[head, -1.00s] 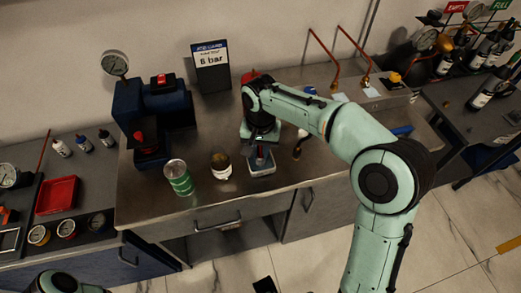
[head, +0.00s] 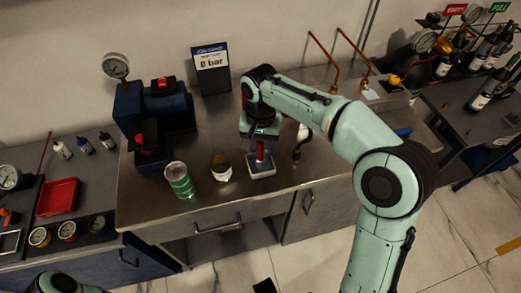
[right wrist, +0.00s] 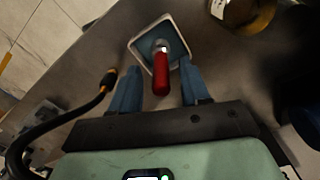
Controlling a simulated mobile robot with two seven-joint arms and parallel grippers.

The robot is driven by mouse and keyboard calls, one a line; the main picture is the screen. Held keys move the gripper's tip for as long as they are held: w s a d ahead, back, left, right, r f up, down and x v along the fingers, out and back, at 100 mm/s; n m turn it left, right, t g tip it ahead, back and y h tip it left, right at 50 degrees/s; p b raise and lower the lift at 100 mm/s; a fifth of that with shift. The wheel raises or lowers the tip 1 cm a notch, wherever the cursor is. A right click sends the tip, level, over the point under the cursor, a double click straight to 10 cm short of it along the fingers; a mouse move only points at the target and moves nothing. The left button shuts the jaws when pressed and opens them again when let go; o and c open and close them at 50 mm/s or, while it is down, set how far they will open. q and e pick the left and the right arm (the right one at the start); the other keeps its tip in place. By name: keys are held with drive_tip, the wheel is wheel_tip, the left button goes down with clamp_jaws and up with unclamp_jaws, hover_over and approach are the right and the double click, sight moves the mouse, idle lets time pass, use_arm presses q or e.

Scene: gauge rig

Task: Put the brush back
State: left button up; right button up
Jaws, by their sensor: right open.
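The brush (head: 260,150) stands with its red handle up in a small square white-rimmed holder (head: 262,172) with a blue inside, on the metal bench. In the right wrist view the red handle (right wrist: 161,82) rises from the holder (right wrist: 172,24). My right gripper (right wrist: 160,74) is open, with one blue finger on each side of the handle and a visible gap to both. In the head view my right gripper (head: 261,138) is just above and behind the holder. Part of my left arm shows at the bottom left; its gripper is out of view.
A blue gauge rig (head: 150,110) and a sign reading 0 bar (head: 211,65) stand behind.

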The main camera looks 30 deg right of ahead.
use_arm(q)
drive_tip(key=shift+w+r+p, duration=0.2)
drive_tip(key=shift+r+p, duration=0.25)
drive_tip(key=shift+r, duration=0.1)
drive_tip(key=shift+w+r+p, duration=0.2)
drive_tip(key=shift+r+p, duration=0.25)
drive_tip(key=shift+r, duration=0.05)
use_arm(e)
wheel_tip(320, 180, up, 9)
drive_tip(key=shift+f, duration=0.1)
use_arm(q)
drive_tip(key=shift+s, duration=0.15)
use_arm(e)
drive_tip(key=shift+f, duration=0.1)
